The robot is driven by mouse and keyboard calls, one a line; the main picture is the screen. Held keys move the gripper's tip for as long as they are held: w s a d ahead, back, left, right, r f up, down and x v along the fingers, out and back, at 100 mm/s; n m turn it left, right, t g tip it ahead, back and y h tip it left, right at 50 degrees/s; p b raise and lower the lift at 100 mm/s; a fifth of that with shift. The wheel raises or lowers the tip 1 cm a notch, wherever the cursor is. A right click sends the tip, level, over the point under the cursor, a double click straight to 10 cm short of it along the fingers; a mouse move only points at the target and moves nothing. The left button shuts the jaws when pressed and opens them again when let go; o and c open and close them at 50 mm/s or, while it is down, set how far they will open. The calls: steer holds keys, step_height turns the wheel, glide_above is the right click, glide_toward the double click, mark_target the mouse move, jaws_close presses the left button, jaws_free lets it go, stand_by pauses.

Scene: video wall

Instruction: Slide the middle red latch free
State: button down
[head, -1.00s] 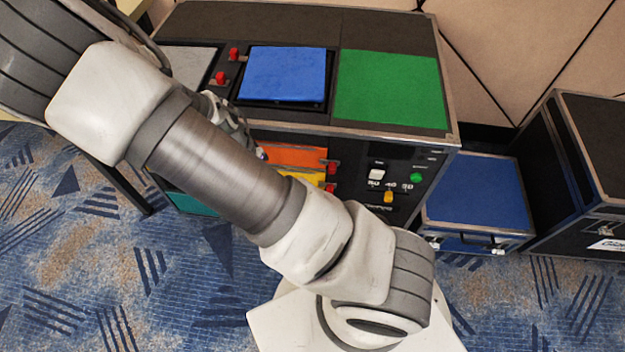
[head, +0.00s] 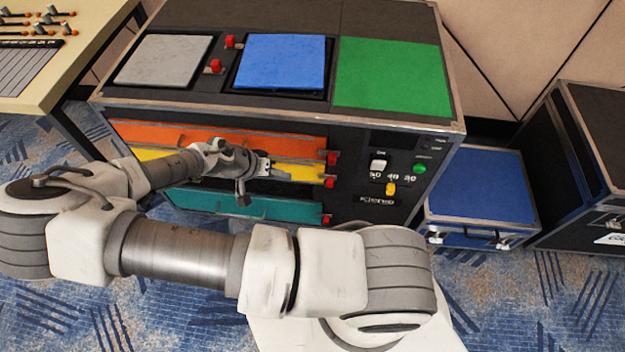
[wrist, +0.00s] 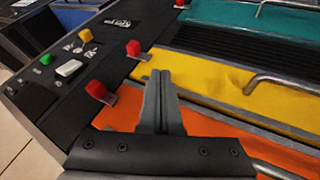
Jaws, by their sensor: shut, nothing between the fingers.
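The middle red latch (head: 329,182) sits on the cabinet front at the right end of the yellow drawer (head: 304,172). In the wrist view the middle latch (wrist: 133,48) is ahead and left of my fingertips. The upper red latch (head: 332,158) is beside the orange drawer (head: 200,137), and the lower one (head: 326,219) beside the teal drawer (head: 270,207). My gripper (head: 266,167) is in front of the yellow drawer, left of the middle latch. In the wrist view its fingers (wrist: 159,76) are together, empty, and apart from the latches.
Metal drawer handles (wrist: 285,82) stick out in the wrist view. Knobs and switches (head: 378,165) lie right of the latches. A blue-topped case (head: 480,185) stands right of the cabinet, and a cream table (head: 85,50) left. Carpet in front is open.

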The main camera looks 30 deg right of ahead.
steer(key=shift+s+d+f+b, duration=0.3)
steer(key=shift+d+f+b, duration=0.5)
steer(key=shift+d+f, duration=0.65)
steer(key=shift+s+d+f+b, duration=0.3)
steer(key=shift+d+f+b, duration=0.45)
steer(key=shift+d+f, duration=0.7)
steer(key=shift+s+d+f+b, duration=0.3)
steer(key=shift+d+f+b, duration=0.65)
steer(key=shift+d, duration=0.8)
steer(key=shift+f, duration=0.1)
steer(key=shift+d, duration=0.1)
